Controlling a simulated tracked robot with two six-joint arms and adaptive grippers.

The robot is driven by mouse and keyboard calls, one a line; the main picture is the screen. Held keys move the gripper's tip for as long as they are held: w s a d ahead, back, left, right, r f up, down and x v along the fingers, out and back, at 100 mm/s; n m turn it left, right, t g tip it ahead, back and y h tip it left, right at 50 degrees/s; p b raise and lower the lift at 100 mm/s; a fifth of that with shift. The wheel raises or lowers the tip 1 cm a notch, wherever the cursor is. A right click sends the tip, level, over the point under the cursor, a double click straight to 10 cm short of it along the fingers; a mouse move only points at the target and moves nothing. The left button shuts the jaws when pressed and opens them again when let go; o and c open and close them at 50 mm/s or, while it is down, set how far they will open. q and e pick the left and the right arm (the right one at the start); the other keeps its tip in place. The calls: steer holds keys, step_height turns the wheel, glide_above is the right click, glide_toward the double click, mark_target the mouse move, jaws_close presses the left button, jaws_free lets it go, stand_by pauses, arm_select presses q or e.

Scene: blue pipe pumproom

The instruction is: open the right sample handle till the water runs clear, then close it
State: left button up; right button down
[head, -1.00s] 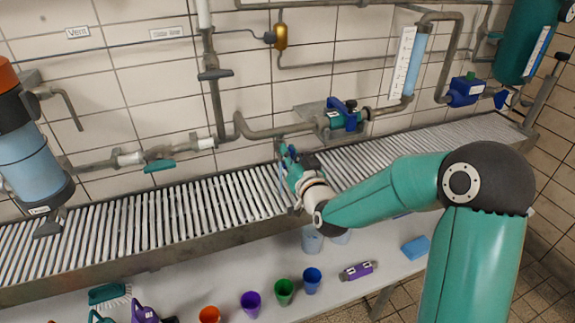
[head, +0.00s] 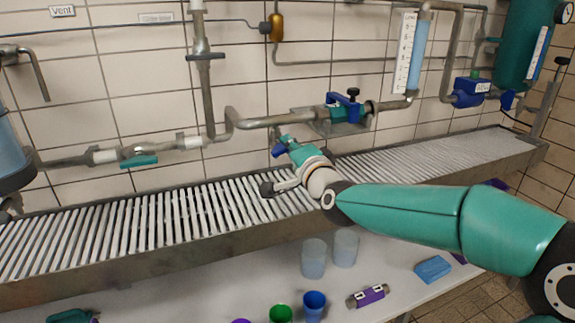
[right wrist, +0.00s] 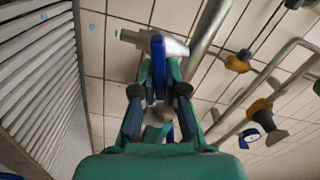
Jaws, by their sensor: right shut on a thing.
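My right gripper (head: 284,146) is above the slatted trough, in front of the tiled wall. Its fingers point up and left. In the right wrist view my right gripper (right wrist: 158,88) is shut on a blue handle (right wrist: 157,55), which stands between the fingertips. A pale metal pipe piece shows beside the handle. In the head view the blue handle (head: 278,151) shows only as a small patch at the fingertips. The outlet below it is hidden and I cannot make out any water. My left gripper is not in view.
The slatted trough (head: 160,215) runs along the wall. Above it are a teal-handled pipe valve (head: 140,161) and a blue-handled valve (head: 346,106). Below, the white table (head: 220,285) holds clear beakers (head: 314,258), a green cup (head: 281,314), a blue cup (head: 314,303) and a blue sponge (head: 433,269).

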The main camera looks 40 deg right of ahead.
steer(key=shift+d+f+m+b, duration=0.1)
steer(key=shift+f+m+b, duration=0.1)
steer(key=shift+m+b, duration=0.8)
steer(key=shift+d+f+m+b, duration=0.1)
steer(key=shift+f+m+b, duration=0.1)
steer(key=shift+m+b, duration=0.8)
steer(key=c, duration=1.2)
jaws_free()
steer(key=shift+s+a+r, duration=0.1)
steer(key=shift+s, duration=0.25)
steer(key=v, duration=1.1)
steer(key=shift+s+a, duration=0.15)
